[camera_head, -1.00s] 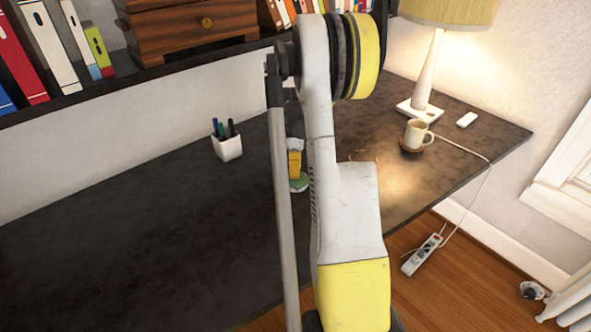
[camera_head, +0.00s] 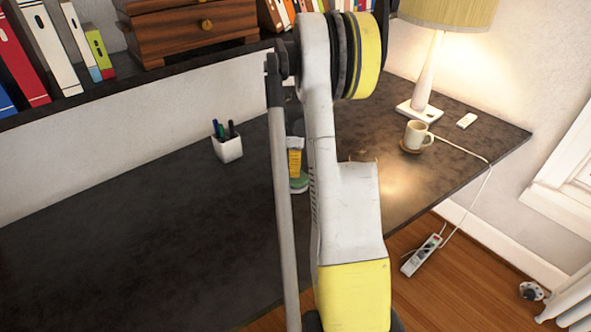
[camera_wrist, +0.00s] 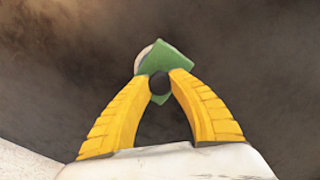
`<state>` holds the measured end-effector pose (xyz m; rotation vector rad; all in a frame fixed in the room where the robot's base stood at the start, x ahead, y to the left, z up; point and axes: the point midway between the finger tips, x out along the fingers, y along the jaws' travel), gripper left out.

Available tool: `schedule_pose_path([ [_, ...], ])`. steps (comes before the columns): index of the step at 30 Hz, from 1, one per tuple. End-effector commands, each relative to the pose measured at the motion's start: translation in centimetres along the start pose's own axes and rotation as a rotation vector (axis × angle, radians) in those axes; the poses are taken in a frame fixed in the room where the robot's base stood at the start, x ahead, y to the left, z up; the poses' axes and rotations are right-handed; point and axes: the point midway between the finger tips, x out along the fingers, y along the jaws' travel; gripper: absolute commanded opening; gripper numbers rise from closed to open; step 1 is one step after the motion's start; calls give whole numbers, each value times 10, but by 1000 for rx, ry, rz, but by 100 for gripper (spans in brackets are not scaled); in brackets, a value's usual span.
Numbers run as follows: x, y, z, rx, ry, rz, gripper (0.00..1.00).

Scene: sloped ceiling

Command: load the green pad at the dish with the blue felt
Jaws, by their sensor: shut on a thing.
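My gripper (camera_wrist: 160,80) has its two yellow fingers closed together on a small dark round thing (camera_wrist: 160,84) in the wrist view. I cannot tell its kind or its true colour. The green pad (camera_wrist: 172,55) looks flat and square-cornered and shows just beyond the fingertips, partly hidden by them. A pale rounded edge, perhaps the dish (camera_wrist: 144,54), shows at the pad's left. In the head view a yellow finger (camera_head: 295,163) shows beside my arm, above a small green patch (camera_head: 299,184). My arm hides much there. No clearly blue felt shows at the gripper.
A white cup of pens (camera_head: 228,148) stands left of my arm on the dark desk (camera_head: 130,235). A mug (camera_head: 416,134), a lamp (camera_head: 427,80) and a small white object (camera_head: 467,120) are at the right. A shelf with books overhangs the back. The desk's left is clear.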

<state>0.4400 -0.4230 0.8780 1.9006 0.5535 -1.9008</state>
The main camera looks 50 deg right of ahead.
Motion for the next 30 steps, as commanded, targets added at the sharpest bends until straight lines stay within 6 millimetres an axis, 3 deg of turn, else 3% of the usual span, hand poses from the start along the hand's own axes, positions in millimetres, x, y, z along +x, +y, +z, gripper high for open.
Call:
schedule_pose_path([
  [18,-57,0,0,0,0,0,0],
  [30,-59,-2,-5,4,0,0,0],
])
